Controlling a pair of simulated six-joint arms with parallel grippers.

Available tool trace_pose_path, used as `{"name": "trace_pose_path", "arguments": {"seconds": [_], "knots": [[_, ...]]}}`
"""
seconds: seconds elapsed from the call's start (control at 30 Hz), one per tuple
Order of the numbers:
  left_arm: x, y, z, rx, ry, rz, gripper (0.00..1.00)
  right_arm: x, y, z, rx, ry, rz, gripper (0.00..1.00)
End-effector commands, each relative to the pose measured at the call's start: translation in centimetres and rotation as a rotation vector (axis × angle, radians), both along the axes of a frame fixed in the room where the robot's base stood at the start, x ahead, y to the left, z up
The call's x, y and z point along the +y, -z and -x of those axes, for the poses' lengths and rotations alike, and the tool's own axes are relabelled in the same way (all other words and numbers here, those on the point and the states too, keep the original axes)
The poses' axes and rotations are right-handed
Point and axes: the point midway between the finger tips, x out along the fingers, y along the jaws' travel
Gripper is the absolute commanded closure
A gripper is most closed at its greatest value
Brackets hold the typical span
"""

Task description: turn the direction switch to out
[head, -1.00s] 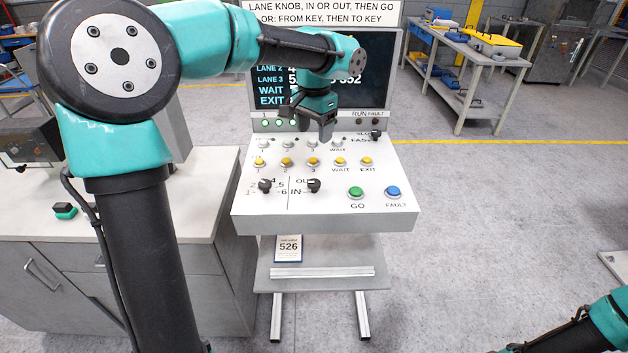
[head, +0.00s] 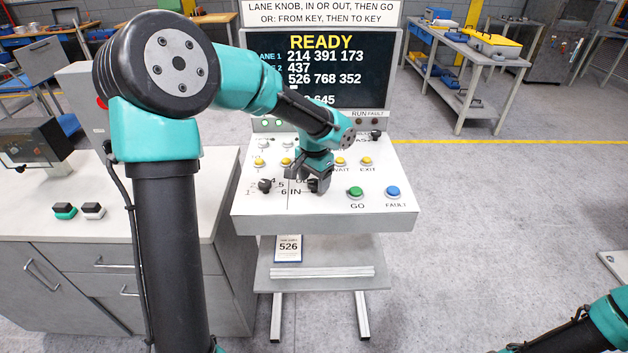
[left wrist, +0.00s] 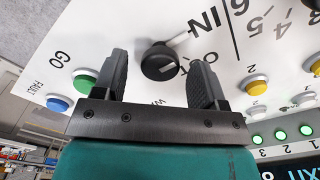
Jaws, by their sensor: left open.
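The direction switch is a black round knob (left wrist: 159,62) on the white sloped panel (head: 250,210), beside the IN and OUT labels. In the left wrist view a pale mark shows on the knob and a grey line runs from it toward IN. I cannot tell for certain which way it is set. My left gripper (head: 308,182) is open over the panel, its two fingers apart on either side of the knob in the left wrist view. In the head view the gripper largely hides the knob and OUT. My right gripper is out of view; only part of my right arm shows.
A lane knob (head: 265,186) stands left of the switch. The green GO button (head: 355,192) and blue FAULT button (head: 393,192) are to its right. Yellow buttons (head: 367,161) line the row behind. The screen (head: 330,75) reads READY.

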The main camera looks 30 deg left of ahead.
Motion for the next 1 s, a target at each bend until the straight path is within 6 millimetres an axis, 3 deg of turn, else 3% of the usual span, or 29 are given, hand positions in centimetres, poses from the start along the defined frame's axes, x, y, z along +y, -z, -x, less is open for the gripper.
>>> {"name": "trace_pose_path", "arguments": {"seconds": [0.37, 0.87, 1.0], "knots": [[0.02, 0.61, 0.0, -0.001, 0.0, 0.0, 0.35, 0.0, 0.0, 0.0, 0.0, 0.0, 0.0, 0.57], [0.01, 0.58, 0.0, -0.001, 0.0, 0.0, 0.82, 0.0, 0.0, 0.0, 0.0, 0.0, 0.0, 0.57], [0.0, 0.57, 0.0, -0.001, 0.002, 0.0, 0.84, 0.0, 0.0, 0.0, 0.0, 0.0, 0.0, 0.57]]}}
